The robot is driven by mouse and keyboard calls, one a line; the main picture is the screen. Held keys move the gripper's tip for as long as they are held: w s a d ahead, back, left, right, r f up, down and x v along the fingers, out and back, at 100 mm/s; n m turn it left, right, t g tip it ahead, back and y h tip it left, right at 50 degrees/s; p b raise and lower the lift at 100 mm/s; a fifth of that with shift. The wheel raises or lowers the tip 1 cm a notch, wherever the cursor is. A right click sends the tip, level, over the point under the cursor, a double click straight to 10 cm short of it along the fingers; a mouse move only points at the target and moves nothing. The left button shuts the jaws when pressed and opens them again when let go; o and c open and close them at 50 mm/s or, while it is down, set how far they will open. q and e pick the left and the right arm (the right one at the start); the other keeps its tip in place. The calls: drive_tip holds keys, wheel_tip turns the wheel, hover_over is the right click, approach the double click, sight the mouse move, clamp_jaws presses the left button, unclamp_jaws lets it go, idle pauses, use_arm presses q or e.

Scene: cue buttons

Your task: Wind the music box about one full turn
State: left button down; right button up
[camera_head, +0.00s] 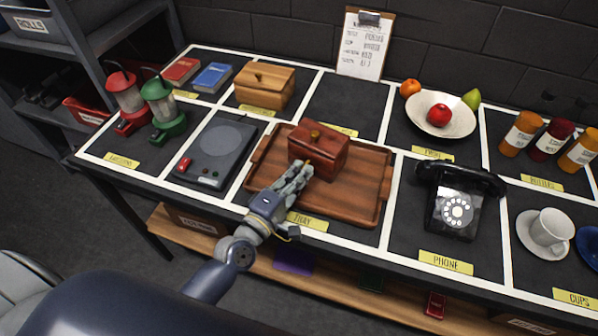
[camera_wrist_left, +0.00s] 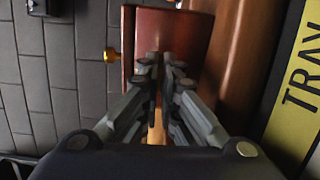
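A dark red wooden box (camera_head: 318,150) with a brass knob on its lid stands on a brown wooden tray (camera_head: 262,172); I take it to be the music box. The fingers are close together with a narrow gap. Any winding key there is hidden by the fingers. My right gripper is not in view.
A lighter wooden box (camera_head: 265,86) stands at the back left. A turntable-like device (camera_head: 217,150) and red and green lanterns (camera_head: 163,108) are left of the tray. A black phone (camera_head: 458,200) is to the right, a fruit bowl (camera_head: 440,125) behind it.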

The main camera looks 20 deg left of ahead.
use_arm(q)
drive_tip(key=c, duration=2.1)
unclamp_jaws()
drive_tip(key=shift+s, duration=0.15)
drive_tip(key=v, duration=1.1)
drive_tip(key=shift+s+a, duration=0.15)
drive_tip(key=shift+s, duration=0.2)
